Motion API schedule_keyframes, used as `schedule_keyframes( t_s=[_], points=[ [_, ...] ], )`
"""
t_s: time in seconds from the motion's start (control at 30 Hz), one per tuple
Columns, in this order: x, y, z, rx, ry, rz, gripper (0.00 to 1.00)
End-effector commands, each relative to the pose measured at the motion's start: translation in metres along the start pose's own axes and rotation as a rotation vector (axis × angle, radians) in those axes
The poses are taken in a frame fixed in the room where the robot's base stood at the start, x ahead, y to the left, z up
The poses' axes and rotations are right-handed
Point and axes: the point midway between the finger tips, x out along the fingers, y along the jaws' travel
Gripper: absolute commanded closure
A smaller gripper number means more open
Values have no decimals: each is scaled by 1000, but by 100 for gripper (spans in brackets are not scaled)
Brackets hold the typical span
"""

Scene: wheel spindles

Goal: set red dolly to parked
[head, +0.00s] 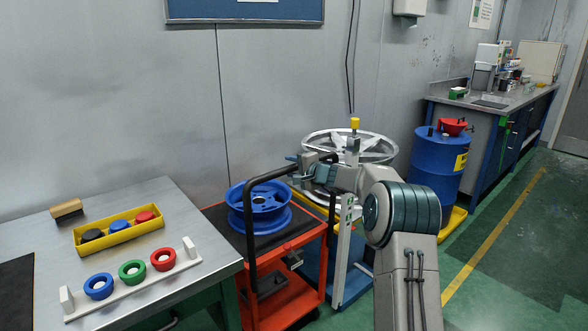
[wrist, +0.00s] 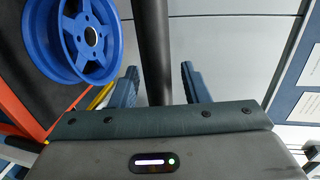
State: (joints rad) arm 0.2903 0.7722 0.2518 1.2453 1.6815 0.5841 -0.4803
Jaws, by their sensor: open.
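The red dolly (head: 268,262) stands right of the steel table, with a dark top and a black push handle (head: 249,225) rising at its near side. A blue wheel (head: 262,200) lies on its top; the wheel also shows in the wrist view (wrist: 78,40). My gripper (head: 291,168) is open at the upper bar of the handle. In the wrist view the black bar (wrist: 152,45) runs between the two blue fingers of my gripper (wrist: 160,86), with gaps at both sides. The dolly's wheels are mostly hidden.
A steel table (head: 190,212) at the left holds a yellow tray (head: 88,243) and a rack with coloured rings. A wheel stand with a silver wheel (head: 340,139) stands behind my arm. A blue drum (head: 437,165) is at the right. Green floor is open at right.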

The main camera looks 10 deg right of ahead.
Motion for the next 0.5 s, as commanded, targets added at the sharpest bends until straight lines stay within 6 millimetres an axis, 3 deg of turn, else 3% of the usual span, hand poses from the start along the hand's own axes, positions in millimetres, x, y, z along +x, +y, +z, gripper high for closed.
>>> schedule_keyframes(
  t_s=[0.27,0.5],
  points=[
    [-26,1,0,-1,0,1,58],
    [-76,0,2,-2,-2,0,58]
  ],
)
